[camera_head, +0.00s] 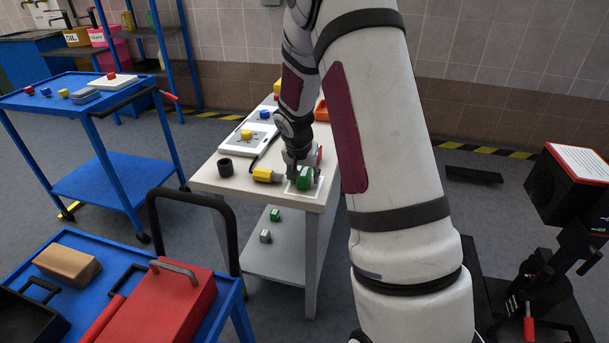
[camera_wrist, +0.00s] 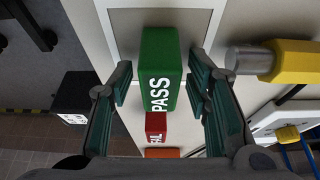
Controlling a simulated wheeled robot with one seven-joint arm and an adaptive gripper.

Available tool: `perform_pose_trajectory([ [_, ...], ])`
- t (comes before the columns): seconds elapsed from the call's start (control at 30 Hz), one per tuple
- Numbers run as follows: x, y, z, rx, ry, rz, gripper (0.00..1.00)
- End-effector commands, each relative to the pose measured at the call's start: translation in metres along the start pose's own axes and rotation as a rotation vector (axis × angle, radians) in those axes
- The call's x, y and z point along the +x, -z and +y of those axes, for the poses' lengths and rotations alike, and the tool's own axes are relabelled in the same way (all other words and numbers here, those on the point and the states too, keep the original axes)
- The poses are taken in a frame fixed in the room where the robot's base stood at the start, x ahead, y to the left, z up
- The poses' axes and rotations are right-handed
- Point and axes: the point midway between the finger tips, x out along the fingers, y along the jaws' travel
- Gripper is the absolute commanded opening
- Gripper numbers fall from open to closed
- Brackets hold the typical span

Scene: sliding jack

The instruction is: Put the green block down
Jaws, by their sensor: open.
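The green block (camera_head: 305,178) stands on the white-topped table (camera_head: 215,183) near its front right corner, inside a pale square outline (camera_head: 319,192). In the wrist view the block (camera_wrist: 160,62) shows the word PASS and lies between my fingers. My gripper (camera_wrist: 160,82) is open, with one finger on each side of the block and a visible gap on both sides. In the head view my gripper (camera_head: 298,172) is low at the block and partly hides it.
A yellow and grey cylinder tool (camera_head: 266,175) lies close left of the block, with a black cup (camera_head: 225,167) further left. A red block (camera_wrist: 156,127) is close behind. A white tray (camera_head: 236,146) holds a yellow piece. Small blocks (camera_head: 275,215) sit on the lower shelf.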

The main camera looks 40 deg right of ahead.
Motion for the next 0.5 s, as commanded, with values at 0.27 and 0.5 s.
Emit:
perform_pose_trajectory([
  [0.27,-0.031,0.002,0.0,0.0,0.002,0.003,0.44],
  [0.5,-0.082,0.002,0.0,-0.001,0.002,0.003,0.44],
])
